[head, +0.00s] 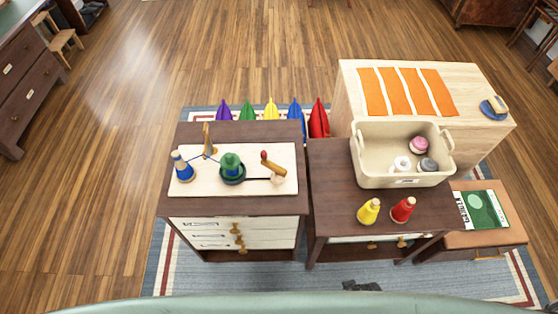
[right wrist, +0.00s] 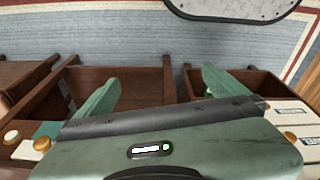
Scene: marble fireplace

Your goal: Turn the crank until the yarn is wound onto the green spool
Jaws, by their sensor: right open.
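In the head view the winder's pale board (head: 280,154) lies on the left dark cabinet. The green spool (head: 231,160) stands upright at its middle on a dark round base, with some blue showing around its lower part. The crank (head: 272,164), with an orange-red upright handle, is to the right. A blue yarn cone (head: 182,167) stands at the left, and a thin strand runs from it past a wooden guide (head: 207,140) toward the spool. My right gripper (right wrist: 158,88) is open and empty in the right wrist view, its green fingers apart. My left gripper is not in view.
A second dark table (head: 325,180) stands to the right with a cream bin (head: 368,172) of yarn balls, a yellow cone (head: 369,211) and a red cone (head: 403,209). Open wood floor (head: 240,60) lies beyond.

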